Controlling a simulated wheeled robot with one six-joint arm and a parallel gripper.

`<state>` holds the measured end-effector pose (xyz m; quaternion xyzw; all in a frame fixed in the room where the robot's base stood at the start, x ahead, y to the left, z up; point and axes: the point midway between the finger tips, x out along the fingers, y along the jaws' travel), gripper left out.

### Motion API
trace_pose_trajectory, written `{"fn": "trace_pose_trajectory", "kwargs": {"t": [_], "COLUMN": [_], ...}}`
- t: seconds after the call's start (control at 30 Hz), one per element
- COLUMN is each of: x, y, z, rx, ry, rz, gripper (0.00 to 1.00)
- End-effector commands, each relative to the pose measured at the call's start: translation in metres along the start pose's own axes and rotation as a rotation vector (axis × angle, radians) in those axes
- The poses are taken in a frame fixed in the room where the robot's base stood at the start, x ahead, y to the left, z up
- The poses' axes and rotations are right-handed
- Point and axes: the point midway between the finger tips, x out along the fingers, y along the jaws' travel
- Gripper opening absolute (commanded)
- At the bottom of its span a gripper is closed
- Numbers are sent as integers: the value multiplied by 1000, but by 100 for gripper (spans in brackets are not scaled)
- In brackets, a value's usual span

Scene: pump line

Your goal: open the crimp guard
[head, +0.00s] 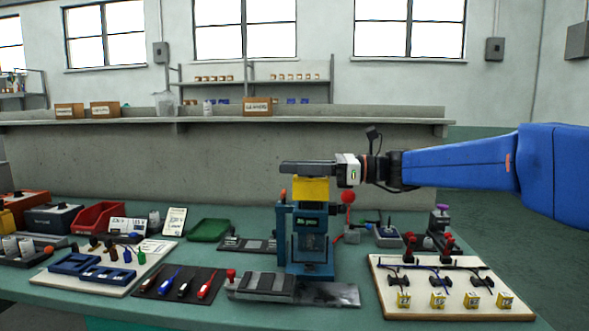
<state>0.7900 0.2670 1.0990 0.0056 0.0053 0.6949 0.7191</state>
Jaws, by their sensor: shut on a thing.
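The crimp press (310,255) is a blue-green upright machine with a small display, standing on the bench in the middle of the head view. A yellow part (311,190), which looks like the crimp guard, is at its top. My gripper (300,167) reaches in from the right, level, with its dark fingers at the upper edge of the yellow part. It is shut on that part. The contact between fingers and yellow part is hidden. A grey panel shows in the front of the press. I cannot tell how far the guard is open.
A red-ball lever (348,197) stands close right of the press, below my gripper. A board with yellow tags (455,306) lies front right. A dark tool mat (180,283), a green tray (208,229) and a red bin (98,217) lie left. A concrete ledge (230,118) runs behind.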

Motion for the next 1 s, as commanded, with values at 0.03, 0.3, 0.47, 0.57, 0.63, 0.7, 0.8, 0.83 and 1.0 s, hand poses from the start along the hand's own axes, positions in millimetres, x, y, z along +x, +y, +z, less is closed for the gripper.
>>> {"fn": "trace_pose_trajectory", "kwargs": {"t": [0.03,0.3,0.47,0.57,0.63,0.7,0.8,0.83,1.0], "x": [0,0,0,0,0,0,0,0,0], "y": [-1,-7,-15,-22,-27,-33,-41,-43,-58], "z": [2,18,33,43,50,55,63,65,75], "rx": [9,151,290,386,451,518,610,637,783], "ry": [0,0,1,1,0,0,0,-1,0], "rz": [0,0,-1,-1,-1,-1,-1,-1,0], "gripper": [0,0,0,0,0,0,0,0,0]}}
